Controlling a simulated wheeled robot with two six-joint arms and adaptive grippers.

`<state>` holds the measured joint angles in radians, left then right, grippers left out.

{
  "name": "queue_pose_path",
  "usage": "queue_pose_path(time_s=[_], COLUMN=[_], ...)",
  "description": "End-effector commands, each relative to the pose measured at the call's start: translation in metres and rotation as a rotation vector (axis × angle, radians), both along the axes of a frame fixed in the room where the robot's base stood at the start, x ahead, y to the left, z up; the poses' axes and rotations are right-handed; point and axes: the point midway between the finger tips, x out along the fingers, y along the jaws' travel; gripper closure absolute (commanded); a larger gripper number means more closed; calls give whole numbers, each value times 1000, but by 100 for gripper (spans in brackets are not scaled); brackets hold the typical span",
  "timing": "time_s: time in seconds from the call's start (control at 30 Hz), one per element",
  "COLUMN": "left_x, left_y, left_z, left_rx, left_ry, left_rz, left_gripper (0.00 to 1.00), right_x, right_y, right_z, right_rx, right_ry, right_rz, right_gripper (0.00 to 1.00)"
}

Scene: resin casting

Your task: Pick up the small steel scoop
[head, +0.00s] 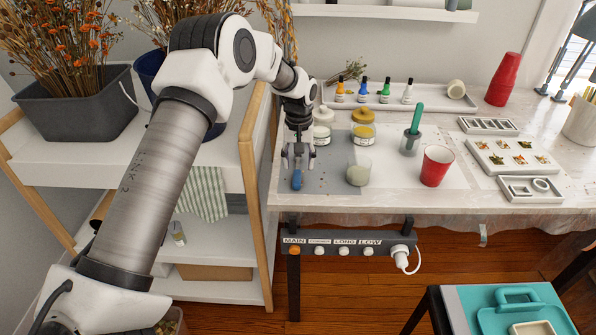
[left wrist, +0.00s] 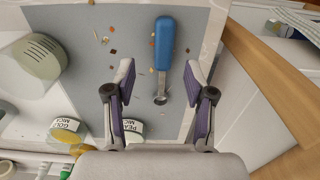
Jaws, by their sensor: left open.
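The small scoop (left wrist: 164,50) lies on the grey mat (left wrist: 85,15) in the left wrist view, with a blue handle and a small steel bowl. Its blue handle also shows in the head view (head: 296,180) near the table's left front edge. My left gripper (head: 298,160) is above it, pointing down. In the left wrist view the gripper's (left wrist: 160,68) open fingers stand on either side of the scoop, apart from it. Its jaws hold nothing. My right gripper is not in view.
A gold mica jar (head: 363,133) and a pearl mica jar (head: 322,136) stand behind the gripper. A pale cup (head: 358,173) stands just right of the scoop, with a red cup (head: 435,167) farther right. A wooden-framed shelf (head: 248,165) adjoins on the left. Small flakes lie on the mat.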

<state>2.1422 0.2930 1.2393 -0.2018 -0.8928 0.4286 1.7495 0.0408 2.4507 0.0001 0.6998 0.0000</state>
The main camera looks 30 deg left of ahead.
Motion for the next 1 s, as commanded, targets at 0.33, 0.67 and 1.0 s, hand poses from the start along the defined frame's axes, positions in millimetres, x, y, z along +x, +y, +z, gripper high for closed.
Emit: queue_pose_path(time_s=[0.33, 0.67, 1.0], left_x=[0, 0, -1], left_y=[3, 3, 3], left_z=[-44, -44, -44], left_rx=[1, 1, 0], left_ry=[1, 1, 2], left_rz=[0, 0, 0], left_gripper=[46, 100, 100], right_x=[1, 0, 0], right_y=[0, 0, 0], right_z=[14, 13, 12], right_rx=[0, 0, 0], right_ry=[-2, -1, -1], right_rz=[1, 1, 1], right_gripper=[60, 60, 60])
